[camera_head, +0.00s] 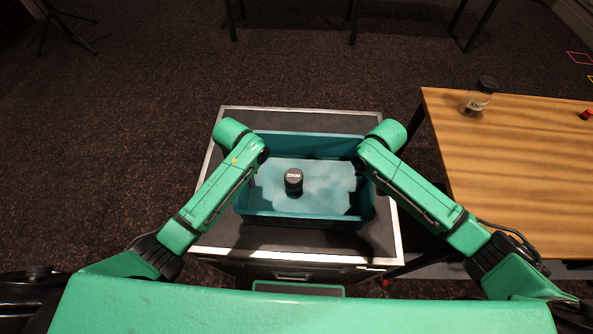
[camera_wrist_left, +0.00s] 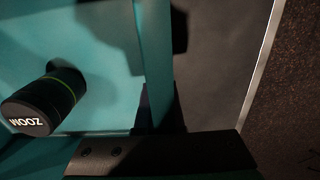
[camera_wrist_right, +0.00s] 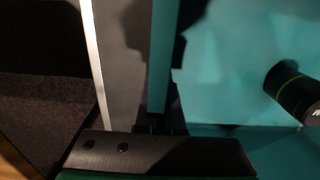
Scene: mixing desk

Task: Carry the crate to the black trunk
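The teal crate (camera_head: 308,144) is over the top of the black trunk (camera_head: 228,232), inside its light metal edges. It looks level, but whether its base touches the lid is hard to see. A dark cylinder marked ZOOM (camera_head: 293,182) stands in the crate and also shows in the left wrist view (camera_wrist_left: 48,100). My left gripper (camera_head: 262,160) is at the crate's left wall, with dark fingers close on both sides of it in the left wrist view (camera_wrist_left: 160,108). My right gripper (camera_head: 363,163) holds the right wall likewise in the right wrist view (camera_wrist_right: 165,112).
A wooden table (camera_head: 520,170) stands to the right, close to the trunk. A dark-lidded jar (camera_head: 480,96) and a small red object (camera_head: 586,115) are on it. Dark carpet (camera_head: 150,110) lies open on the left and behind. Thin table legs stand at the far back.

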